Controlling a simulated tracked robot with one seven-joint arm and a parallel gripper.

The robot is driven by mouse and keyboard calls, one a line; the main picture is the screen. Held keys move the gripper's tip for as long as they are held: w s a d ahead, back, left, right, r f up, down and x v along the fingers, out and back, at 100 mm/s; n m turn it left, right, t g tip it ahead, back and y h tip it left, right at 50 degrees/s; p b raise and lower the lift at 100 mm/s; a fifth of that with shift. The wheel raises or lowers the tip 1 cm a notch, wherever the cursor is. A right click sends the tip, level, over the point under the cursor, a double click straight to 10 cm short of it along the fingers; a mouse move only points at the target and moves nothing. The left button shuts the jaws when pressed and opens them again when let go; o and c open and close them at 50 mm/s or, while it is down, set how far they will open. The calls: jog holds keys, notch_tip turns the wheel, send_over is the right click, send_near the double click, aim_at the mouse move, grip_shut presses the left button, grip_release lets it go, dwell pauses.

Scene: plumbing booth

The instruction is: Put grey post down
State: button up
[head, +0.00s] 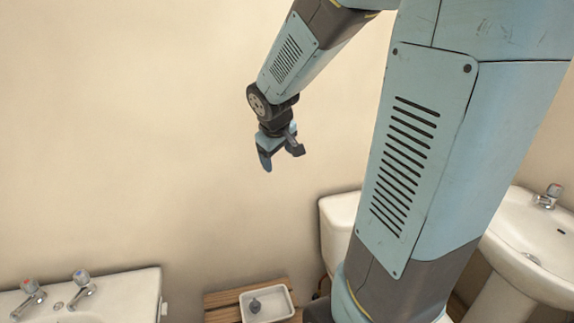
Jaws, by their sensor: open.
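My gripper (282,160) hangs in the air in front of the beige wall, at the upper middle of the head view. Its two fingers are apart, with nothing visible between them. A small grey object (255,305), which looks like the grey post, is inside a white tray (281,301) at the bottom of the view. My gripper is well above the tray and apart from it. The object is too small to make out its exact shape.
The tray rests on a slatted wooden surface (222,299). A white basin with two taps (132,293) is at lower left. A white toilet cistern (338,222) stands partly behind my arm. Another basin (535,245) is at right. The space around my gripper is clear.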

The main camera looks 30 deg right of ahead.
jog(key=s+a+r+m+y, duration=0.1)
jog(key=s+a+r, duration=0.2)
jog(key=s, duration=0.6)
jog(key=s+a+r+m+y, duration=0.1)
jog(key=s+a+r, duration=0.3)
jog(key=s, duration=0.6)
jog(key=shift+s+a+r+m+t+y, duration=0.2)
jog(key=shift+r+m+t+y, duration=0.15)
jog(key=shift+m, duration=0.45)
